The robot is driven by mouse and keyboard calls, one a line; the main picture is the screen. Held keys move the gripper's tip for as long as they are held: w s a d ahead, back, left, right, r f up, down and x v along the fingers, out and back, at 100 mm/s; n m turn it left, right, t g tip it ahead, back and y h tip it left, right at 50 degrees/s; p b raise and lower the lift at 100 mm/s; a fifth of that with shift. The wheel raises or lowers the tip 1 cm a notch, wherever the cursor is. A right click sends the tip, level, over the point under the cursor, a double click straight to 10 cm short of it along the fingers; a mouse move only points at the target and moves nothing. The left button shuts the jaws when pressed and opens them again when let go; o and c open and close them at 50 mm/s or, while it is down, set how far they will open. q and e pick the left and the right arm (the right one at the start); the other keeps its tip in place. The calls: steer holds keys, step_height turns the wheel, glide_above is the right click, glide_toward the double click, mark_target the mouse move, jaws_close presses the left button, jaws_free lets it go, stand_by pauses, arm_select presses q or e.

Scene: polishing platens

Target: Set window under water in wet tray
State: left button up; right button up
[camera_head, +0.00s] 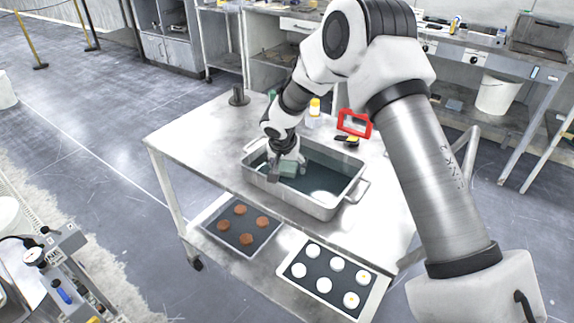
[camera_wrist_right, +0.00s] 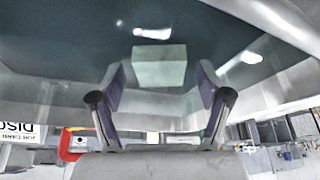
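A metal wet tray (camera_head: 318,208) with dark water stands on the steel table. A pale green block (camera_head: 289,168), which looks like the window, is inside the tray toward its left end. My right gripper (camera_head: 285,172) reaches down into the tray at the block. In the right wrist view the block (camera_wrist_right: 160,66) lies between and just beyond the fingertips (camera_wrist_right: 160,80), with a gap on both sides, so the gripper is open. I cannot tell how deep the block sits in the water. My left gripper is not in view.
A red frame (camera_head: 355,123), a yellow-capped bottle (camera_head: 314,108) and a dark cylinder (camera_head: 238,97) stand behind the tray. Below are a tray of brown discs (camera_head: 208,226) and a tray of white discs (camera_head: 289,272).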

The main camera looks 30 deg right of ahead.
steer(key=shift+r+p, duration=0.3)
steer(key=shift+p, duration=0.05)
steer(key=v, duration=1.1)
steer(key=shift+r+b, duration=0.3)
steer(key=shift+r, duration=0.05)
steer(key=shift+s+a, duration=0.1)
stand_by(2.3)
